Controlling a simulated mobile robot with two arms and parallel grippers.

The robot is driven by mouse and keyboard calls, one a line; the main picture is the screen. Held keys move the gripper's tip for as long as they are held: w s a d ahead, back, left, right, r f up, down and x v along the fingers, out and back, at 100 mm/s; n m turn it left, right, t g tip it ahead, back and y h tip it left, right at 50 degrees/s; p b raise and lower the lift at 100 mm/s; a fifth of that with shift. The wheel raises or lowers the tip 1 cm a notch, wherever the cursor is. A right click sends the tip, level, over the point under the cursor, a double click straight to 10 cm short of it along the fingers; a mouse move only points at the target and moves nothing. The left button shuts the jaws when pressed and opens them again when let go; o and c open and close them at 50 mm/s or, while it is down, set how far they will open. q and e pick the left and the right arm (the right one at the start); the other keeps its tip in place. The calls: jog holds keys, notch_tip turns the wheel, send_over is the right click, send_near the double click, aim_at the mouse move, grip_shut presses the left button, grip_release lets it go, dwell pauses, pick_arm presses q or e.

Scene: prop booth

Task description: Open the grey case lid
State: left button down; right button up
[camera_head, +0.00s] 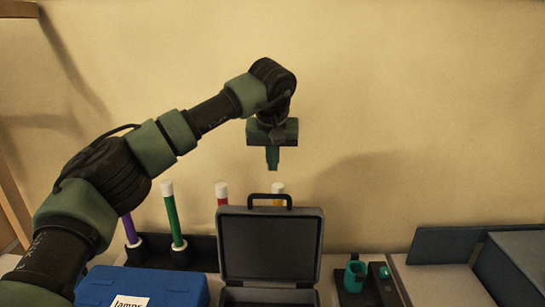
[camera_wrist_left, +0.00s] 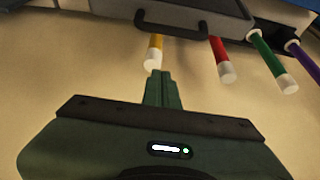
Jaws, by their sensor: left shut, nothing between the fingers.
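The grey case (camera_head: 268,296) stands at the front middle in the head view, with its lid (camera_head: 270,245) raised about upright and its handle (camera_head: 269,198) on the top edge. My left gripper (camera_head: 272,167) hangs above and behind the lid, pointing down, with its fingers together and nothing between them. It is apart from the handle. In the left wrist view the shut left gripper (camera_wrist_left: 162,78) shows with the lid's handle (camera_wrist_left: 183,27) beyond its tips. The bottom of the case is cut off by the frame. My right gripper is not in view.
A rack (camera_head: 158,247) holds several colored tubes with white caps behind the case. A blue box (camera_head: 175,285) with a label stands left. A green tool (camera_head: 354,275) sits in a dark holder at right. A dark blue-grey open box (camera_head: 515,262) stands farther right. The wall is behind.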

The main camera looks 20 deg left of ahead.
aim_at(272, 206)
pick_arm(q)
jog(key=shift+s+f+p, duration=0.2)
jog(key=shift+f+p, duration=0.35)
jog(key=shift+f, duration=0.45)
jog(key=shift+s+f+p, duration=0.25)
jog(key=shift+f+p, duration=0.25)
jog(key=shift+f, duration=0.45)
jog(key=shift+s+f+p, duration=0.2)
jog(key=shift+f+p, duration=0.35)
jog(key=shift+f, duration=0.45)
jog(key=shift+d+f, duration=0.1)
